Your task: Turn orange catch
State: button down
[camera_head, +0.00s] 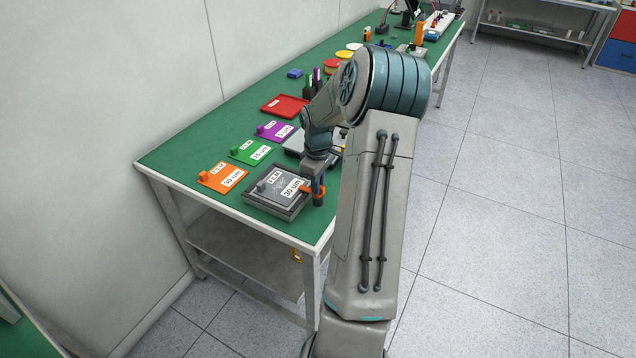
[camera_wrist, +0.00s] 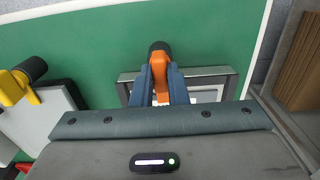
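The orange catch (camera_head: 306,189) is at the right side of a grey profile frame (camera_head: 262,204) near the table's front end. In the wrist view the orange catch (camera_wrist: 160,72) points down the picture from a black knob (camera_wrist: 159,47), over the frame's edge (camera_wrist: 215,71). The frame holds a grey plate (camera_head: 280,183) marked 30 um. My gripper (camera_head: 318,183) points down at the catch. In the wrist view its two dark blue fingers (camera_wrist: 161,78) stand on either side of the orange catch, close against it. The catch's lower end is partly hidden between them.
Orange (camera_head: 222,177), green (camera_head: 250,152) and purple (camera_head: 275,131) plates lie to the left and behind. A second frame with a yellow catch (camera_wrist: 13,88) lies beside the first. The table edge is close to the catch.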

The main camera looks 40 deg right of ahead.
jog(key=shift+m, duration=0.3)
jog(key=m+b, duration=0.1)
jog(key=m, duration=0.2)
jog(key=shift+m, duration=0.3)
jog(key=m+b, duration=0.1)
jog(key=m, duration=0.2)
jog(key=shift+m, duration=0.3)
jog(key=m+b, duration=0.1)
jog(key=m, duration=0.3)
jog(key=shift+r+m, duration=0.1)
jog(key=shift+m, duration=2)
jog(key=c, duration=1.4)
grip_release()
jog(key=shift+c, duration=0.2)
